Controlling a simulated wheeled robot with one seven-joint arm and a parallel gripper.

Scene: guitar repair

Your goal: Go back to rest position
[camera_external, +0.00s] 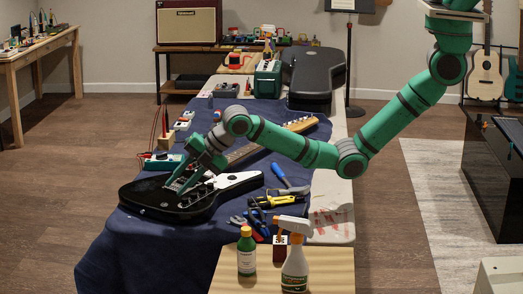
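My gripper (178,187) is at the end of my green arm, low over the body of the black electric guitar (160,203). The guitar lies on the dark blue cloth, its neck (241,153) running toward the back right. The gripper points down and to the left, near the pickups and bridge. Its two fingers look spread apart, with nothing visible between them. Whether the fingertips touch the guitar cannot be told from this view.
Pliers and screwdrivers (287,187) lie right of the guitar. A green bottle (246,252) and a spray bottle (295,268) stand on the wooden board (328,268) in front. A black guitar case (315,75) lies at the back.

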